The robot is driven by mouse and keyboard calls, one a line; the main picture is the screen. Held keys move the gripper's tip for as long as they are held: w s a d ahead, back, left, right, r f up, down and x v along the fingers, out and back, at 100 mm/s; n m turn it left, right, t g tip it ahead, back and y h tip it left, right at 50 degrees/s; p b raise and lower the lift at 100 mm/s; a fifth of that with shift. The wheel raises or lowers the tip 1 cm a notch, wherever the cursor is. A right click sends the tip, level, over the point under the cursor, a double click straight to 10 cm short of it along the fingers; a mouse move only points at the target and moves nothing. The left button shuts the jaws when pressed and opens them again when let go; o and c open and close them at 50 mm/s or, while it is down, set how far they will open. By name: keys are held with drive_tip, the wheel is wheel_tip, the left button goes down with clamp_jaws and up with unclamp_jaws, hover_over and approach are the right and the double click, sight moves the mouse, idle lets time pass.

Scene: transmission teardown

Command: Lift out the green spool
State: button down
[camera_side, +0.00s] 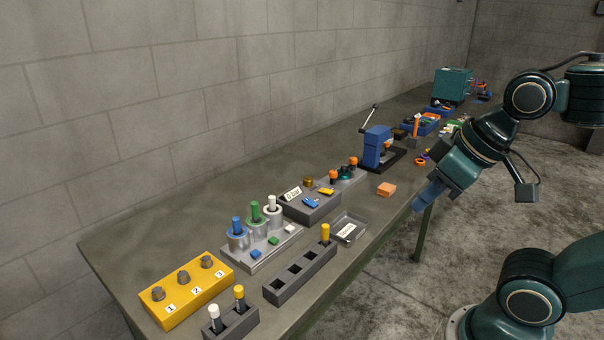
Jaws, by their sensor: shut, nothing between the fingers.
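A green spool (255,210) stands upright in the middle of a grey metal block (262,247), in a row between a blue spool (237,228) on its left and a white spool (272,204) on its right. Its lower part is hidden by the silver housing around it. My gripper (420,206) has blue fingers and hangs past the table's front edge, well to the right of the green spool and apart from it. The fingers look shut and empty.
A yellow block (186,291) with three knobs is at the near left. A dark slotted rack (300,274), a small tray (349,228) and an orange block (386,189) lie along the front. A blue press (377,148) stands farther right. Left table is clear.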

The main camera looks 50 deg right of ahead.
drive_tip(key=c, duration=1.3)
unclamp_jaws()
drive_tip(key=shift+o, duration=0.2)
